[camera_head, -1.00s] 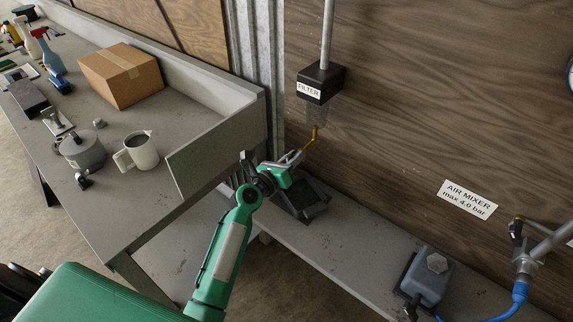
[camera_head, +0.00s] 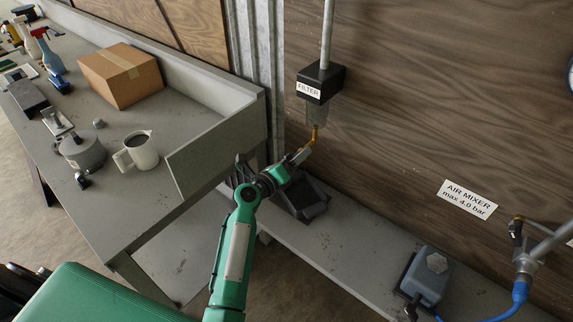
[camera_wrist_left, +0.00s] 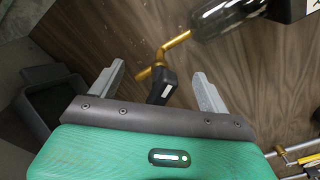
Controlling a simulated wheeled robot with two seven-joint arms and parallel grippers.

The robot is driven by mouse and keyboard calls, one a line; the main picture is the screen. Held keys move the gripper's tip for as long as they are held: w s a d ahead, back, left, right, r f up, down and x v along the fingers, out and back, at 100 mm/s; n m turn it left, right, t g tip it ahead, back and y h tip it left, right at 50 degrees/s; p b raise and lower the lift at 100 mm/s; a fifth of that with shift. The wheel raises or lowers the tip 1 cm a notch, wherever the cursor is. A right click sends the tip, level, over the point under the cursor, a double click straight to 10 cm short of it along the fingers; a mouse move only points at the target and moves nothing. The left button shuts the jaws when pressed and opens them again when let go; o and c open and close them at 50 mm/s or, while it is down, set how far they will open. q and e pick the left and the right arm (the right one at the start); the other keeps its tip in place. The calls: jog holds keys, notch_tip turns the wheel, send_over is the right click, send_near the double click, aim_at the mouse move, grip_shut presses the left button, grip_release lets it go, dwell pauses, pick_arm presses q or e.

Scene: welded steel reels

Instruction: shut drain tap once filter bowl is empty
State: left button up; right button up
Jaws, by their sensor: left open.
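The filter (camera_head: 320,82) hangs from a pipe on the wood wall, with a clear bowl (camera_head: 316,114) below its black head. The bowl also shows in the left wrist view (camera_wrist_left: 222,18); I cannot make out any liquid in it. A bent brass drain tap (camera_head: 314,135) comes out of the bowl's bottom. In the left wrist view the tap's brass pipe (camera_wrist_left: 176,44) ends by a black handle (camera_wrist_left: 162,86). My left gripper (camera_wrist_left: 160,86) is open, its two fingers on either side of the handle, with gaps visible. My right gripper is out of view.
A black tray (camera_head: 314,211) sits on the low shelf (camera_head: 345,240) below the tap. A grey bench (camera_head: 135,205) with a mug (camera_head: 142,155), a reel (camera_head: 82,153) and a cardboard box (camera_head: 122,77) stands left. A blue-grey unit (camera_head: 428,277) sits on the shelf at right.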

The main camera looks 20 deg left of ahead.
pick_arm(q)
jog(key=o, duration=0.4)
jog(key=shift+p+v, duration=1.35)
jog(key=shift+v, duration=2.2)
jog(key=shift+r, duration=0.1)
